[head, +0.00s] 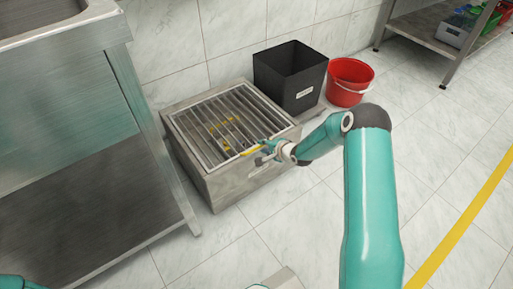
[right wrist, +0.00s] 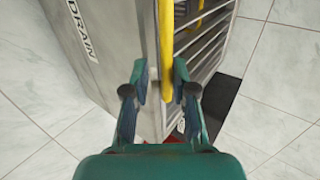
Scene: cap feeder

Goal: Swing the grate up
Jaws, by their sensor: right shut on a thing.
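The metal grate (head: 221,112) lies flat across the top of a steel drain box (head: 237,183), which stands on the floor in the head view. A yellow handle (head: 250,151) is at the grate's front edge. My right gripper (head: 266,154) is at that handle. In the right wrist view the yellow handle (right wrist: 166,40) runs between the two fingers of my right gripper (right wrist: 161,88), which are shut on it. The box's side there reads "DRAIN". My left gripper is not in view.
Something yellow (head: 231,126) shows beneath the bars. A black bin (head: 290,76) and a red bucket (head: 349,82) stand behind the box to the right. A steel sink table (head: 82,122) stands close on the left.

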